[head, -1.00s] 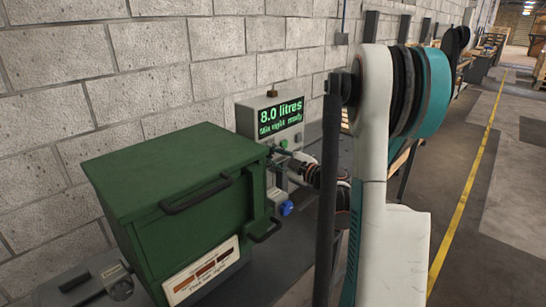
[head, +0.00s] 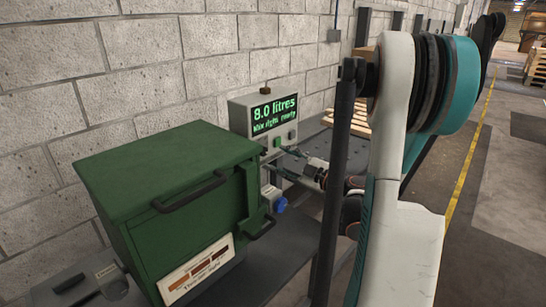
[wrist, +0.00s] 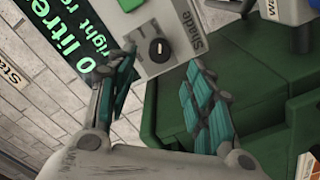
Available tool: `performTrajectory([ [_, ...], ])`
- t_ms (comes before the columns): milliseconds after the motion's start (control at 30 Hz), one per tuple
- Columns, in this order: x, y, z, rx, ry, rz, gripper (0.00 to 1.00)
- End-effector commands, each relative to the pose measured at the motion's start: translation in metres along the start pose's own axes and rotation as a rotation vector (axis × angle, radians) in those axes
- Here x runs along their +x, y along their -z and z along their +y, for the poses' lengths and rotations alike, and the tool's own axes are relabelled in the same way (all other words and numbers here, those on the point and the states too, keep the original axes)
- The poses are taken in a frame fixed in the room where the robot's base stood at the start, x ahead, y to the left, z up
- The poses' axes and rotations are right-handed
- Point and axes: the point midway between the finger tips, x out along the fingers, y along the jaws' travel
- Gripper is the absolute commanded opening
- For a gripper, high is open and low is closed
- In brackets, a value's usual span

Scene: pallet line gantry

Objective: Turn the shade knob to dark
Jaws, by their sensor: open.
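The shade knob (wrist: 158,49) is a small black round knob with a pale pointer mark, on a light grey panel (wrist: 160,20) beside the word "Shade" in the wrist view. My gripper (wrist: 160,72) is open and empty, one teal-padded finger on each side below the knob in that picture. No contact with the knob shows. In the head view, my gripper (head: 283,163) is in front of the control box (head: 240,118), whose green display (head: 275,112) reads "8.0 litres" with a smaller line below. The knob's dark end cannot be read.
A green lidded machine (head: 165,175) with black handles stands left of the control box. Its front card (head: 195,268) has brown shade swatches. A blue knob (head: 280,204) is below my gripper. A green button (wrist: 130,4) is near the shade knob. The block wall is behind.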

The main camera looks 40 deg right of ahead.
Motion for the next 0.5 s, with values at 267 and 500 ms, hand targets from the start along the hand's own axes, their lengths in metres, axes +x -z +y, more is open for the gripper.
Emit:
performTrajectory([
  [267,-0.037,0.000,0.000,0.000,0.000,-0.001,0.48],
  [500,-0.042,0.000,0.000,0.000,0.000,0.000,0.48],
])
